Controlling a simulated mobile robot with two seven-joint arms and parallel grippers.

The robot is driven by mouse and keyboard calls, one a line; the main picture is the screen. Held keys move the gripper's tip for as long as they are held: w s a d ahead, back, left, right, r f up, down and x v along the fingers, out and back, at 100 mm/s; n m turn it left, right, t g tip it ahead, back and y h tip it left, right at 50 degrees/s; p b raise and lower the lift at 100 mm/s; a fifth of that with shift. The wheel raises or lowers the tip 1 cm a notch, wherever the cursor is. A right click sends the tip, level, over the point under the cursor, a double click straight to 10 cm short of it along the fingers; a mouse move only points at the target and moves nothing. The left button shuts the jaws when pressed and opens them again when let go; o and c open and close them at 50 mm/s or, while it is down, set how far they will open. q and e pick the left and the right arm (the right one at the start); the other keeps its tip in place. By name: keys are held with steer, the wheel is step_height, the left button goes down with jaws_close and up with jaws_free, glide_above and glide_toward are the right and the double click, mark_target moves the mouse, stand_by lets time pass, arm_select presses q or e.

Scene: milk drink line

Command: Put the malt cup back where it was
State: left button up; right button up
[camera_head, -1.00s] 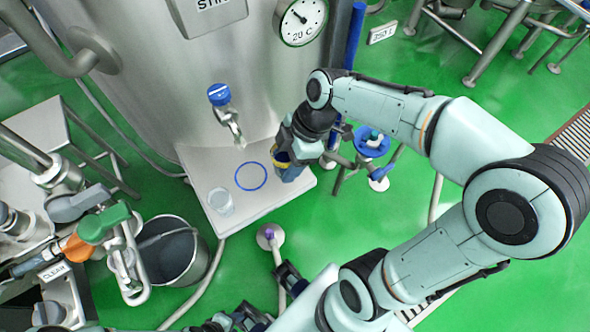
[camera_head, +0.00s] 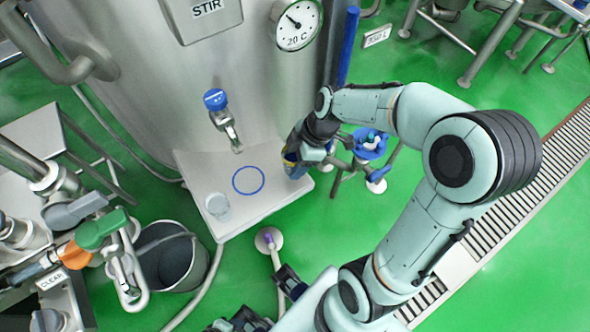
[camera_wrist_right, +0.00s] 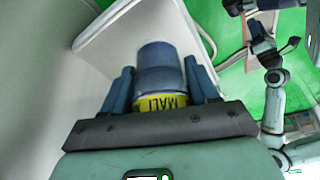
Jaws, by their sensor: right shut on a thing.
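The malt cup (camera_wrist_right: 160,70), dark blue with a yellow MALT label, is between the fingers of my right gripper (camera_wrist_right: 162,86), which is shut on it. In the head view my right gripper (camera_head: 301,160) is at the right end of the pale shelf (camera_head: 265,212) on the tank, and partly hides the cup (camera_head: 290,157). I cannot tell whether the cup touches the shelf. A blue ring (camera_head: 248,180) is marked on the shelf, left of the cup, and is empty. Part of my left gripper (camera_head: 289,282) shows low in the head view; its jaw state is unclear.
A clear glass (camera_head: 217,205) stands at the shelf's left front. A blue-handled tap (camera_head: 215,99) hangs from the tank above the shelf. A blue valve (camera_head: 370,143) is right of my right gripper. A grey bucket (camera_head: 172,262) stands on the floor at the left.

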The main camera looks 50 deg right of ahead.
steer(key=shift+f+b, duration=0.4)
steer(key=shift+f, duration=2.2)
steer(key=shift+f, duration=0.15)
steer(key=o, duration=1.3)
steer(key=shift+r, duration=0.25)
steer(key=p+v, duration=0.1)
steer(key=v, duration=1.1)
steer(key=shift+d+f, duration=0.1)
